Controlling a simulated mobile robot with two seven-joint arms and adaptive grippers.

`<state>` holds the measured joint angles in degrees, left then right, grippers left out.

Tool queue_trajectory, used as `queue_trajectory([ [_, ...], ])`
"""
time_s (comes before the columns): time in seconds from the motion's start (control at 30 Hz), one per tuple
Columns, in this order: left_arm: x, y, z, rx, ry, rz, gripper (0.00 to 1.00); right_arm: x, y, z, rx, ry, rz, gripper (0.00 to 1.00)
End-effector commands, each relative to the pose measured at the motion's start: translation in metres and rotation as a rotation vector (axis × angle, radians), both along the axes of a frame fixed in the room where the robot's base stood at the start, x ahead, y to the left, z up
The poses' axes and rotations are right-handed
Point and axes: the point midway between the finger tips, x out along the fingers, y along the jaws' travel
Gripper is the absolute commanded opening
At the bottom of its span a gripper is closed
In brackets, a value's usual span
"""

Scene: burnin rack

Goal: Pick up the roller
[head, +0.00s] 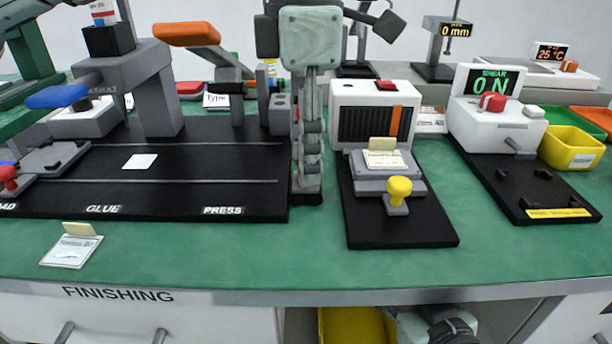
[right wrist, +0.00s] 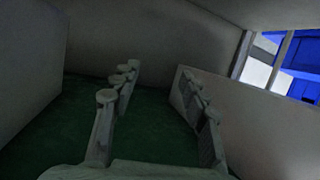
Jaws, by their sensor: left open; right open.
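I cannot make out a roller for certain in either view. My left gripper (head: 308,180) points down over the green bench (head: 270,265), at the right end of the black press board (head: 200,185). It is seen edge-on, so its fingers overlap, and no held thing shows. A grey holder block (head: 280,113) with upright tools stands just left of it, partly hidden. In the right wrist view my right gripper (right wrist: 158,82) is open and empty, its fingers apart above a dark green surface between pale walls.
A white heater-like box (head: 375,112) stands right of my left gripper, with a yellow-knobbed fixture (head: 398,190) before it. The shear tester (head: 495,130) and yellow bin (head: 572,148) are farther right. A labelled card (head: 72,250) lies front left. The bench front is mostly clear.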

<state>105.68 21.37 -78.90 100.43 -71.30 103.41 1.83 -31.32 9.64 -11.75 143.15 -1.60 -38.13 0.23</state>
Motion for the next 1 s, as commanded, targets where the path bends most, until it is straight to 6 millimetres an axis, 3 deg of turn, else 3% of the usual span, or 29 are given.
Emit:
queue_trajectory([
  [0.07,0.0,0.0,0.0,0.0,0.0,0.0,0.41,0.0,0.0,0.0,0.0,0.0,0.0,0.44],
  [0.4,0.0,0.0,0.0,-0.001,0.0,0.0,0.0,0.0,0.0,0.0,0.0,0.001,0.0,0.44],
  [0.77,0.0,0.0,0.003,-0.001,0.0,0.0,0.0,0.0,0.0,0.0,0.0,0.002,0.0,0.44],
  [1.0,0.001,-0.001,0.04,-0.004,-0.003,0.001,0.0,-0.004,-0.013,-0.015,-0.037,0.08,-0.022,0.44],
])
